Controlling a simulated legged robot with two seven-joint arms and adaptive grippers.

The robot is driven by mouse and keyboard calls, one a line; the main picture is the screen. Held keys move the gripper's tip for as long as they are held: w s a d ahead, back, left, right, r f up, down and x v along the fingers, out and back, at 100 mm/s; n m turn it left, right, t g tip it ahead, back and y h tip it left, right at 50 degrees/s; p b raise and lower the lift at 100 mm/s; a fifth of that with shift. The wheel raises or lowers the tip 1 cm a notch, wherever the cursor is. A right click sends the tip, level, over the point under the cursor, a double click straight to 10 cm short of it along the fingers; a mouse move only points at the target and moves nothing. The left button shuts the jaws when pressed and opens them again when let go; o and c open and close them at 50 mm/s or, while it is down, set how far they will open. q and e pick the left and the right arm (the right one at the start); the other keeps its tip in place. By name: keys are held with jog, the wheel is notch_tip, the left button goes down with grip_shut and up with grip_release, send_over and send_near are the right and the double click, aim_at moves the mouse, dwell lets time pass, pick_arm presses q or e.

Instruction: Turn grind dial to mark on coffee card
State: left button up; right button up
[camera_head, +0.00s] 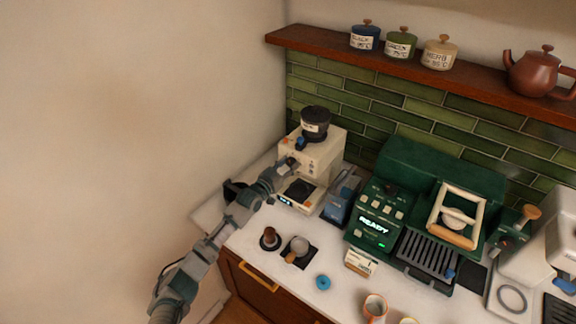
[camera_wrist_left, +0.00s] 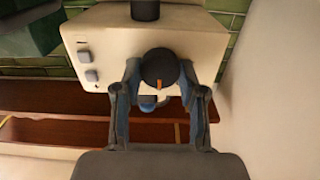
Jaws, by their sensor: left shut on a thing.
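The cream grinder (camera_head: 318,155) stands in the back left corner of the counter, with a black hopper (camera_head: 315,120) on top. Its dark round grind dial (camera_wrist_left: 158,66) shows in the left wrist view, with a short orange mark near its lower edge. My left gripper (camera_head: 288,164) is at the grinder's front. In the wrist view its two fingers (camera_wrist_left: 159,78) are shut on the dial, one on each side. In the head view the gripper hides the dial. A small card (camera_head: 360,263) stands before the green machine; its print is too small to read. My right gripper is out of view.
The green espresso machine (camera_head: 400,180) has a lit READY display. A blue box (camera_head: 341,197) stands between it and the grinder. A tamper (camera_head: 270,238), a portafilter (camera_head: 299,246), a blue disc (camera_head: 323,282) and cups (camera_head: 375,306) are on the counter. The wall is close on the left.

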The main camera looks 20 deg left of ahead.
pick_arm(q)
jog(key=n, duration=0.4)
jog(key=shift+a+n+b, duration=0.1)
jog(key=shift+n+b, duration=0.2)
jog(key=shift+b, duration=0.05)
jog(key=n, duration=0.4)
jog(key=shift+n, duration=0.3)
jog(key=n+p, duration=0.1)
jog(key=n, duration=0.3)
jog(key=shift+a, duration=0.1)
jog(key=shift+f+n+p, duration=0.15)
jog(key=shift+n+p, duration=0.6)
jog(key=shift+n, duration=1.65)
